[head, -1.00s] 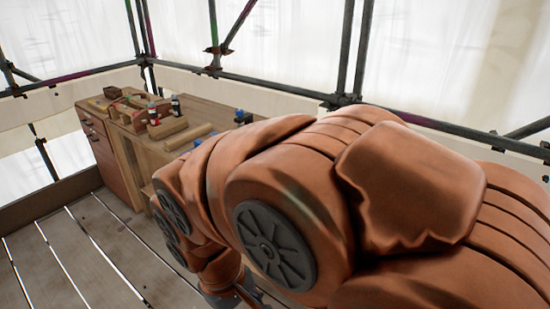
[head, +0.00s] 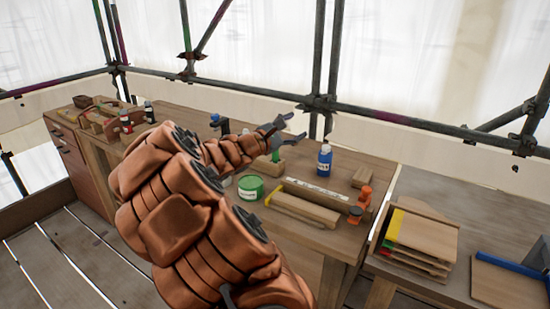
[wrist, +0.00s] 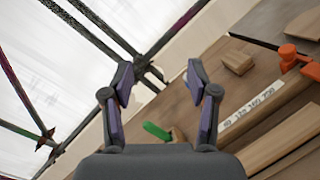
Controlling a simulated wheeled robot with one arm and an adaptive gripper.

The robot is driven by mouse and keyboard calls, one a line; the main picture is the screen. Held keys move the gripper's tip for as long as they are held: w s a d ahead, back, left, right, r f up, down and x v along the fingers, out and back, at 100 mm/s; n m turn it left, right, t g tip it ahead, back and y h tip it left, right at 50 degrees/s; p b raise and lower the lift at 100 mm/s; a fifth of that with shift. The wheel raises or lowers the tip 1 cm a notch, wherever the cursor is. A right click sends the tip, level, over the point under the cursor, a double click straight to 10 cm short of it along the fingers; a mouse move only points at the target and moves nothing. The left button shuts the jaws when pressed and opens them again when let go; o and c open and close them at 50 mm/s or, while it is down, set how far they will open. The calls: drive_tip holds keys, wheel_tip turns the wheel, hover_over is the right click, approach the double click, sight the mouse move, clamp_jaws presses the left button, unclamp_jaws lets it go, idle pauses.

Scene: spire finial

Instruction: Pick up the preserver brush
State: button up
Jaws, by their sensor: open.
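A brush-like piece with a green handle (head: 275,157) stands on the workbench behind the green tin in the head view; I take it for the preserver brush. In the wrist view its green handle (wrist: 157,131) shows low between my fingers, partly hidden by the gripper body. My gripper (head: 292,130) is open and empty, raised above the bench and apart from the brush. In the wrist view both fingers (wrist: 159,82) are spread with nothing between them.
A green tin (head: 250,188), a blue bottle (head: 324,160), a ruler-marked wooden piece (head: 316,191) and orange clamps (head: 362,198) stand on the workbench (head: 308,236). Stacked boards (head: 420,235) lie on the right table. Scaffold poles (head: 333,60) run behind the bench.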

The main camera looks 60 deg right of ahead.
drive_tip(key=w+d+f+n+t+h, duration=0.1)
drive_tip(key=w+d+f+n+t, duration=0.4)
drive_tip(key=w+d+f+n, duration=0.25)
drive_tip(key=n+t+y+p, duration=0.1)
drive_tip(key=n+t+y, duration=0.1)
drive_tip(key=n+t, duration=0.35)
hover_over(275, 156)
drive_tip(key=a, duration=0.1)
drive_tip(key=shift+n+g, duration=0.5)
drive_tip(key=shift+g, duration=0.25)
drive_tip(key=shift+s+a+f, duration=0.1)
drive_tip(key=shift+f, duration=2.4)
drive_tip(key=shift+a+f, duration=0.1)
drive_tip(key=shift+f, duration=2.4)
drive_tip(key=shift+p+x, duration=0.6)
drive_tip(key=shift+x, duration=0.8)
clamp_jaws()
